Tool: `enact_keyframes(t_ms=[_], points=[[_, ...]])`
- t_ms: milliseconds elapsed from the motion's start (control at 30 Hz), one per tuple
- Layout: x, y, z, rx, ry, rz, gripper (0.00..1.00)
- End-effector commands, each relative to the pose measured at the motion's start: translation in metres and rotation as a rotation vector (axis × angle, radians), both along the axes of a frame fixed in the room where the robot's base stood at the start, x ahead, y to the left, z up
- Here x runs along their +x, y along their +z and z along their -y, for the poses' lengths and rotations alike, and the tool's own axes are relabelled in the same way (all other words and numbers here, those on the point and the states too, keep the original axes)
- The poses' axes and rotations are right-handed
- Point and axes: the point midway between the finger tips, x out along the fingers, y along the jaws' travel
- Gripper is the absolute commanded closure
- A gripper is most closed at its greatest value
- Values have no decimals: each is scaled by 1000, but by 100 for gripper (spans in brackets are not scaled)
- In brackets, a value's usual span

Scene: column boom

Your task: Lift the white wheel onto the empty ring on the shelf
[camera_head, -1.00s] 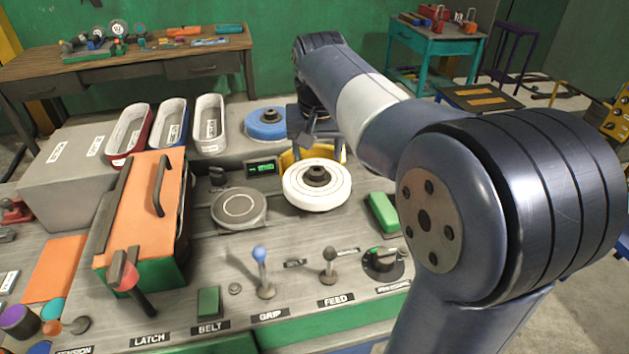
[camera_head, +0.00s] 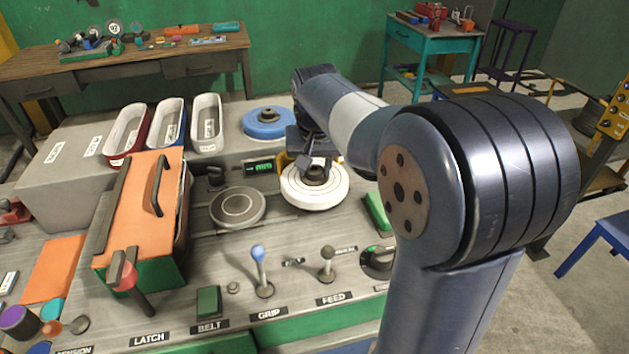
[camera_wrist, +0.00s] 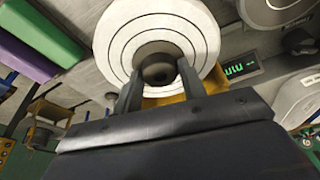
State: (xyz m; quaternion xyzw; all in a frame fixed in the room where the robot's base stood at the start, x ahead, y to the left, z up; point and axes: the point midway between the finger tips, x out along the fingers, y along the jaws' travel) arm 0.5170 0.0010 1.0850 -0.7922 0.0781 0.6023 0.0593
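The white wheel (camera_head: 330,196) lies flat on the console, with a dark hub knob at its centre; the wrist view shows the wheel (camera_wrist: 207,38) and its hub from above. My gripper (camera_head: 317,165) is over the hub. In the wrist view my gripper's two fingers (camera_wrist: 160,84) stand apart, one on each side of the hub; I cannot tell whether they touch it. A yellow part (camera_wrist: 175,98) shows beside the wheel. A blue wheel (camera_head: 268,123) sits on the raised grey shelf (camera_head: 228,150) behind. I cannot make out an empty ring; my arm covers part of the shelf.
A grey round plate (camera_head: 238,207) lies left of the white wheel. A green block (camera_head: 377,211) is close at its right. Levers (camera_head: 261,270) stand in front. An orange-topped box (camera_head: 140,205) and three bins (camera_head: 207,122) are at the left.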

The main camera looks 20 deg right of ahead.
Motion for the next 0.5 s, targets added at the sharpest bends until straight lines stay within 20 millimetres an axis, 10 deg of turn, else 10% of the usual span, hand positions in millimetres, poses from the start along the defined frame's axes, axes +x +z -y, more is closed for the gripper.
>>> enact_keyframes(t_ms=[500], points=[[0,1,0,1,0,2,95]])
